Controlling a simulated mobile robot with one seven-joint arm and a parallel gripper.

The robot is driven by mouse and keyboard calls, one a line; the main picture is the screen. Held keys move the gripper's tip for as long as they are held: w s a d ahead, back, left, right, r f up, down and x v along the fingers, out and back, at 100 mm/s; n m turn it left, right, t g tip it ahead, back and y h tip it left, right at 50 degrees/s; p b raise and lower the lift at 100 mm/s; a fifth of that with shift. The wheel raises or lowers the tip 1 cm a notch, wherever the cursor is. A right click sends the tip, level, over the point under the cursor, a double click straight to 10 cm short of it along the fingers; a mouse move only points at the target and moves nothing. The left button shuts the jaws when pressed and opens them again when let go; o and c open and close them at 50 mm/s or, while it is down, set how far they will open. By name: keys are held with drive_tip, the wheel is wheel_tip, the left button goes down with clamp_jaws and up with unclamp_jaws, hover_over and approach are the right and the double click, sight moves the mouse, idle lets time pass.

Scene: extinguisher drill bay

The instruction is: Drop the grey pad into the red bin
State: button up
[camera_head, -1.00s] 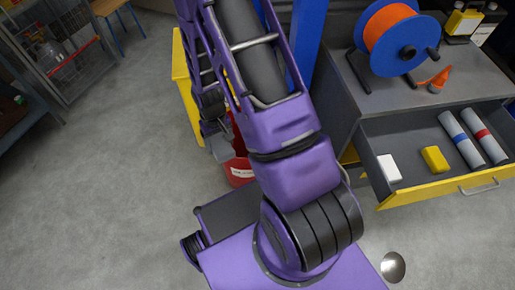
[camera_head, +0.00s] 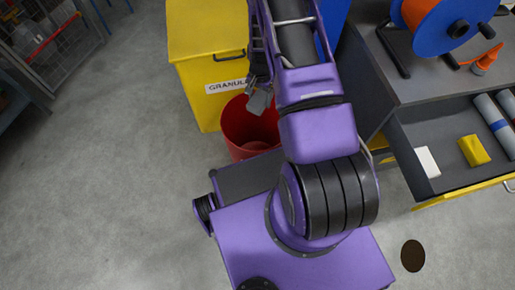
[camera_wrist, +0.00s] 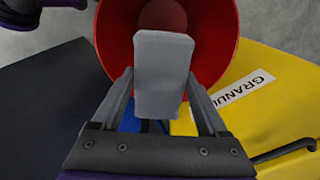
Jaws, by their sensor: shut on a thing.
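The grey pad (camera_wrist: 162,70) is a small light-grey block between the two fingers of my gripper (camera_wrist: 163,95) in the wrist view. My gripper is shut on it. In the head view the pad (camera_head: 260,101) shows at the end of my gripper (camera_head: 256,88), over the red bin (camera_head: 240,125). The bin is round and open at the top, and its inside shows behind the pad in the wrist view (camera_wrist: 112,45). The pad appears above the bin opening; its exact height cannot be told. My arm hides part of the bin's right side.
A yellow box (camera_head: 207,72) labelled "GRANUL..." stands just behind the bin. On the right, a grey cabinet has an open drawer (camera_head: 430,195) holding a white block (camera_head: 427,162), a yellow block (camera_head: 474,151) and grey rolls.

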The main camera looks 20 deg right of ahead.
drive_tip(key=shift+w+d+f+m, duration=0.15)
drive_tip(key=shift+d+f+m, duration=0.15)
drive_tip(key=shift+f, duration=0.35)
wheel_tip(320, 180, down, 6)
drive_tip(key=b, duration=0.3)
drive_tip(key=shift+r, duration=0.2)
drive_tip(key=o, duration=1.1)
wheel_tip(320, 180, up, 18)
drive_tip(key=shift+a+f+p, duration=0.1)
drive_tip(key=shift+f+p, duration=0.15)
drive_tip(key=shift+p, duration=1)
